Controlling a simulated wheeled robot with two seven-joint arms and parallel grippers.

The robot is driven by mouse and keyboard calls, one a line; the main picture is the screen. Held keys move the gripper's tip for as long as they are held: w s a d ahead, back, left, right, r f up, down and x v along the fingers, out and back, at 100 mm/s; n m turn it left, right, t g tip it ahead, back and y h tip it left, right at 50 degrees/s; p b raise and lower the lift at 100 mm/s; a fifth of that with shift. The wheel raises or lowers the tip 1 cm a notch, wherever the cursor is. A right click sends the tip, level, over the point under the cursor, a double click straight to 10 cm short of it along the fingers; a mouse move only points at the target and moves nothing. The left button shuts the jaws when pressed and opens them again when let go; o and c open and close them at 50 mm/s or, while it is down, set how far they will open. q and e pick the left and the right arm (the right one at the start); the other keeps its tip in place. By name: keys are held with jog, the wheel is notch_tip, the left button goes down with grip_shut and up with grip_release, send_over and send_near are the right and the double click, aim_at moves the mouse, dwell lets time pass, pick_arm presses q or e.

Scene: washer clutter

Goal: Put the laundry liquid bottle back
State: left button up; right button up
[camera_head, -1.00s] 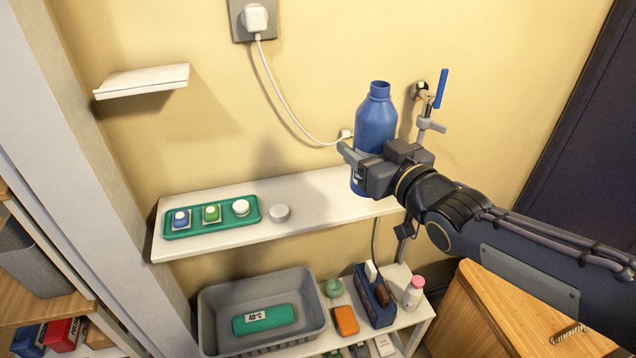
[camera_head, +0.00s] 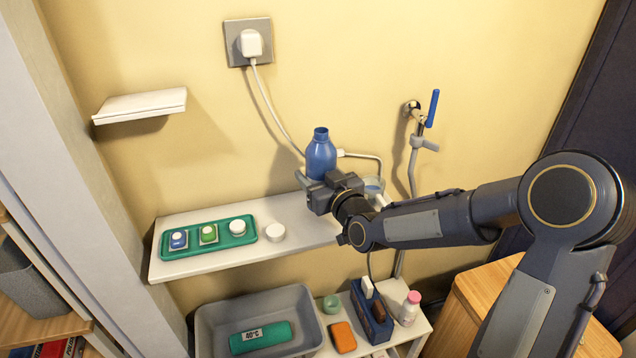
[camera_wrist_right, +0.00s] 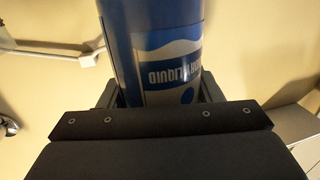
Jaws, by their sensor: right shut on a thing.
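The blue laundry liquid bottle (camera_head: 321,156) is upright at the back of the white shelf (camera_head: 292,211), near the wall. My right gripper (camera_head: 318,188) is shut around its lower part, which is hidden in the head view. In the right wrist view the bottle (camera_wrist_right: 150,45) stands between the two fingers (camera_wrist_right: 155,92), with part of its label readable as "LIQUID". I cannot tell whether its base touches the shelf. My left gripper is not in view.
A green tray (camera_head: 181,253) with round-topped items and a white cap (camera_head: 272,232) lie on the shelf's left part. A tap with blue lever (camera_head: 432,108) is on the wall. A grey basin (camera_head: 208,322) is below.

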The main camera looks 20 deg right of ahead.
notch_tip(320, 180, down, 3)
jog(key=shift+r, duration=0.1)
jog(key=o, duration=1.3)
